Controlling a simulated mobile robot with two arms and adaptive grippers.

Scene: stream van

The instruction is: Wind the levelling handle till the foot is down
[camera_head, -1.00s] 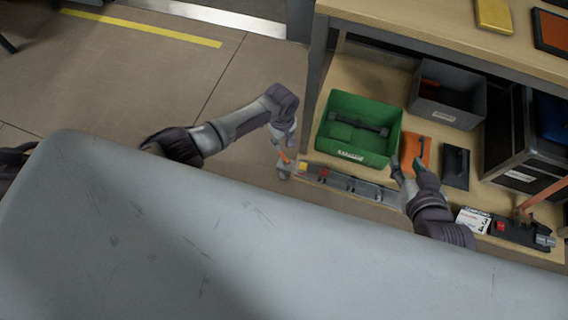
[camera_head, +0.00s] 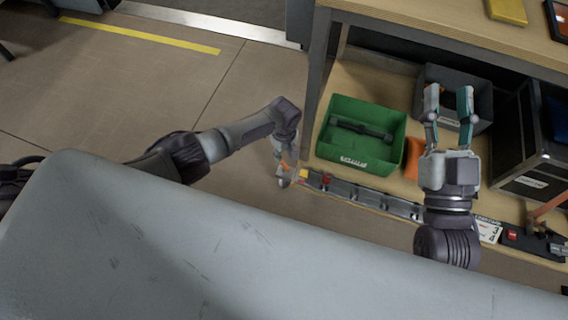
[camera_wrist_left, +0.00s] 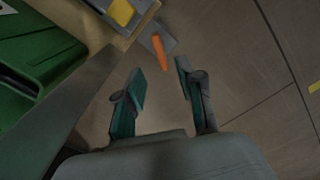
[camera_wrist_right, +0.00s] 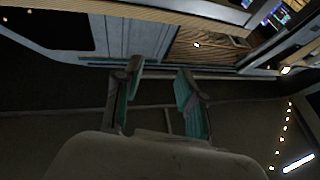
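An orange bar on a grey plate, which looks like the levelling handle, shows in the left wrist view (camera_wrist_left: 160,50), just beyond the tips of my left gripper (camera_wrist_left: 159,76). That gripper is open and empty, with the bar ahead of the gap between its fingers. In the head view my left gripper points down beside the shelf's left front corner and partly hides the orange part (camera_head: 285,163). My right gripper (camera_head: 448,98) is open and empty, raised over the shelf with its fingers pointing away. I cannot make out the foot.
A green crate (camera_head: 335,147) and a grey bin (camera_head: 480,82) stand on the lower shelf. A rail with yellow and red blocks (camera_head: 345,189) runs along its front edge. A black case (camera_head: 525,160) stands at right. The floor at left is clear.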

